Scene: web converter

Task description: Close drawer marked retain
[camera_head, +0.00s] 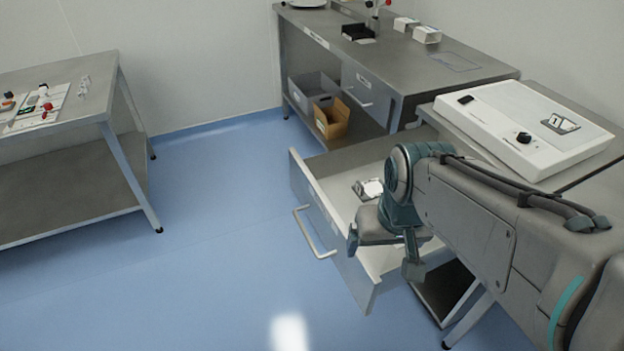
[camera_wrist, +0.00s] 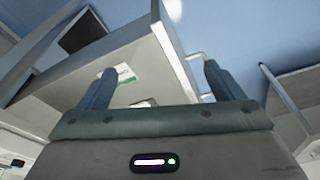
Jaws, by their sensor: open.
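A grey metal drawer (camera_head: 332,235) stands pulled far out from under the right-hand bench in the head view. Its bar handle (camera_head: 315,234) is on the outer face, towards the left. No readable "retain" mark shows on it. My gripper (camera_head: 383,254) is open and empty, over the drawer near its front panel, and hides part of the interior. In the wrist view the front panel (camera_wrist: 172,45) crosses between my open fingers (camera_wrist: 160,82), and part of the handle (camera_wrist: 196,57) shows beyond it. Contact cannot be told.
A small pale item (camera_head: 368,189) lies inside the drawer. A white device (camera_head: 525,125) sits on the bench above. A back bench (camera_head: 400,50) has a shut drawer (camera_head: 366,92) and a cardboard box (camera_head: 331,119) below. A left table (camera_head: 75,100) stands apart; blue floor between is clear.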

